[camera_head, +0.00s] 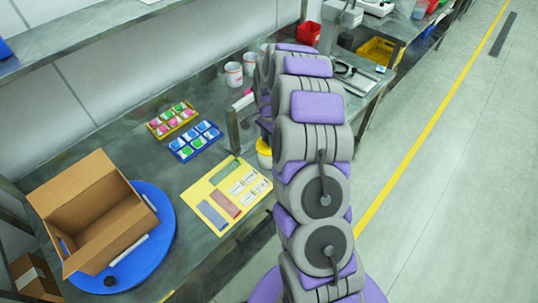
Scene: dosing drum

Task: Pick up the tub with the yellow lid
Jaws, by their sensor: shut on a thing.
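A white tub with yellow on it (264,154) shows just left of my arm, by the table's front edge; my arm hides its right part. My gripper (265,128) is at the far end of my arm, directly above this tub and mostly hidden by the arm links. It is shut on the tub; the fingertips and their contact are not clearly visible.
A cardboard box (95,215) stands on a blue round turntable (155,240). A yellow board (205,190) and two trays of coloured items (195,140) lie on the table. White cups (233,75) and a red container (307,33) stand farther back.

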